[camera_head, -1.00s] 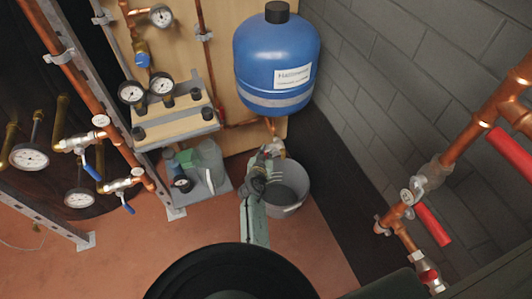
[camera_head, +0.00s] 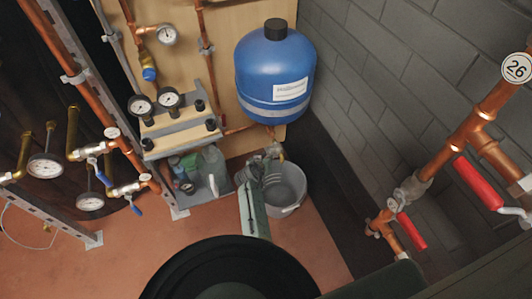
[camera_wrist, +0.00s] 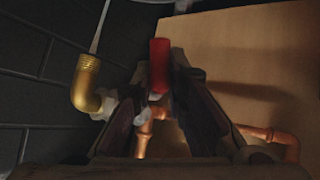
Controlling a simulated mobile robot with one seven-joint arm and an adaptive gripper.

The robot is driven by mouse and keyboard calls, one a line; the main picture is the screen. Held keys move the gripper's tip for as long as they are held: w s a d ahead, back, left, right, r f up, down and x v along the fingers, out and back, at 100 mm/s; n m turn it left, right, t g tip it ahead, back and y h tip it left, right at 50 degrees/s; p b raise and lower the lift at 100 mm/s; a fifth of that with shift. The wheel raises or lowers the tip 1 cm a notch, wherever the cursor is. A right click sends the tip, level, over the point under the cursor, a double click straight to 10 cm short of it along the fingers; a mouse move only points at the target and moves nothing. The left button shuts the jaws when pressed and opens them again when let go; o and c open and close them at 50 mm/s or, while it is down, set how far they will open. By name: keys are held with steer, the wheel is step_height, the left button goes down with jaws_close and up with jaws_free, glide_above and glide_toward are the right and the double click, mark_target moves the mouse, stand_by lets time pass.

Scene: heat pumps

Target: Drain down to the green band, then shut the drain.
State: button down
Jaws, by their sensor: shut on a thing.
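A red handle (camera_wrist: 159,62) stands upright between the dark fingers of my gripper (camera_wrist: 160,82) in the wrist view, and the gripper is shut on it. A brass elbow spout (camera_wrist: 88,85) is beside it on the left. In the head view my gripper (camera_head: 266,160) is below the blue vessel (camera_head: 270,75), at the far rim of a grey bucket (camera_head: 298,205); the handle is hidden there. Two dial gauges (camera_head: 141,106) (camera_head: 169,97) are on the rack to the left, with another gauge (camera_head: 167,35) above. Their needles and any green band are too small to read.
Copper pipes with blue-handled valves (camera_head: 136,209) and more gauges (camera_head: 45,166) stand on the left. Bottles (camera_head: 212,160) sit beside the bucket. A copper pipe (camera_head: 455,150) with red handles (camera_head: 480,185) runs on the right by the block wall. Floor is clear at lower left.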

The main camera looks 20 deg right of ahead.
steer(key=shift+s+r+n+g+p, duration=0.1)
steer(key=shift+s+n+g+p, duration=0.25)
steer(key=shift+g, duration=0.35)
steer(key=shift+s+r+n+g+p, duration=0.15)
steer(key=shift+g+p, duration=0.25)
steer(key=shift+g, duration=0.3)
steer(key=shift+f, duration=0.15)
steer(key=c, duration=1.6)
jaws_free()
steer(key=shift+w, duration=0.1)
steer(key=v, duration=1.2)
steer(key=shift+d, duration=0.15)
